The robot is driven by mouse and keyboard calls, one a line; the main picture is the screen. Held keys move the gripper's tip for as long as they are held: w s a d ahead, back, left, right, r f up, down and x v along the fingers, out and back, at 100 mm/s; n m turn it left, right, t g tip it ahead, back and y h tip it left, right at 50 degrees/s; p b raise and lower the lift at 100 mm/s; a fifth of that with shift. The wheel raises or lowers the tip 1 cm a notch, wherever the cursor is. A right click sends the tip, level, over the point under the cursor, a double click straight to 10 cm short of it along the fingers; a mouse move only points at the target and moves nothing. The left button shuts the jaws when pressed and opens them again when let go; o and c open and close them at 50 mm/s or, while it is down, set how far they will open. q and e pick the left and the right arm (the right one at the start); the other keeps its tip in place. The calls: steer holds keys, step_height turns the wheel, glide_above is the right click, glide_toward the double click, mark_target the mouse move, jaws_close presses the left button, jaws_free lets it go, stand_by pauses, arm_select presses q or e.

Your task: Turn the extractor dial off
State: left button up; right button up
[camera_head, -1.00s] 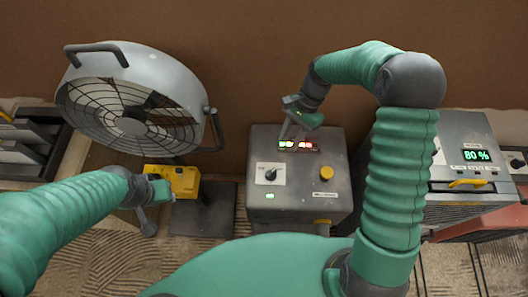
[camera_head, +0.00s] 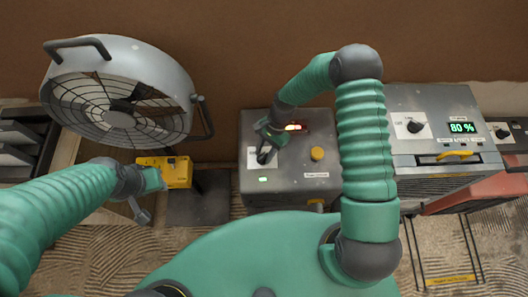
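A grey box (camera_head: 290,190) stands in the middle, with a dial on a white plate (camera_head: 252,158) at its left side and a yellow knob (camera_head: 317,153) at its right. My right gripper (camera_head: 265,156) is at the dial, its fingers over it and hiding most of it. Whether they touch or close on the dial is too small to tell. My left gripper (camera_head: 142,211) hangs at the left, below a yellow device, away from the box; its opening is unclear. A second dial (camera_head: 414,127) sits on the grey unit (camera_head: 440,104) at right, beside a green "80 %" display (camera_head: 462,127).
A large grey fan (camera_head: 120,95) stands at the left back. A yellow device (camera_head: 172,171) is below it, close to my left arm. Small lights (camera_head: 293,127) glow on the middle box. A red-orange part (camera_head: 470,190) lies at the right. A brown wall closes the back.

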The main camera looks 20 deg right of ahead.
steer(key=shift+a+f, duration=0.1)
steer(key=shift+f, duration=0.2)
steer(key=shift+c, duration=0.4)
jaws_close()
steer(key=shift+n, duration=0.4)
steer(key=n, duration=0.1)
steer(key=n+g+h+b, duration=0.1)
steer(key=shift+w+a+n, duration=0.1)
steer(key=shift+w+n, duration=0.1)
steer(key=shift+n, duration=0.2)
steer(key=n+h, duration=0.1)
steer(key=n, duration=0.2)
steer(key=shift+a+n+g+b, duration=0.1)
steer(key=shift+n+g+b, duration=0.2)
steer(key=shift+g+b, duration=0.1)
steer(key=n+h, duration=0.1)
steer(key=n, duration=0.1)
steer(key=n+h, duration=0.1)
steer(key=n, duration=0.2)
steer(key=shift+w+a+b, duration=0.1)
steer(key=shift+a+b, duration=0.1)
steer(key=shift+b, duration=0.15)
steer(key=n+h, duration=0.1)
steer(key=n, duration=0.2)
steer(key=n+h, duration=0.1)
steer(key=n, duration=0.1)
steer(key=shift+a+r+n, duration=0.1)
steer(key=shift+a+n, duration=0.05)
steer(key=shift+n, duration=0.25)
